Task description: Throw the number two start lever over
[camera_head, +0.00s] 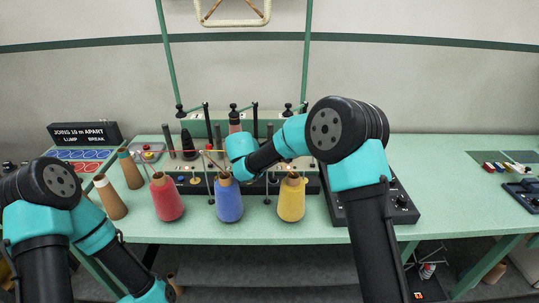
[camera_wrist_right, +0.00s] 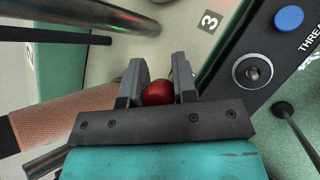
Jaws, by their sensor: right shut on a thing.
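In the right wrist view, a round red knob (camera_wrist_right: 157,93) sits between the two dark fingers of my right gripper (camera_wrist_right: 158,85). The gripper is shut on this knob. The knob's stem and its station number are hidden under the gripper. A plate marked 3 (camera_wrist_right: 209,21) is beyond the fingers, up and to the right. In the head view my right arm reaches to the middle of the machine (camera_head: 270,187), above the blue cone; its fingers and the knob are hidden there. My left arm is folded low at the left, with its gripper out of view.
Red (camera_head: 166,199), blue (camera_head: 229,200) and yellow (camera_head: 291,200) yarn cones stand before the machine. Brown cones (camera_head: 110,197) are at the left. A dark panel with a blue button (camera_wrist_right: 289,18) and round fitting is near the right gripper.

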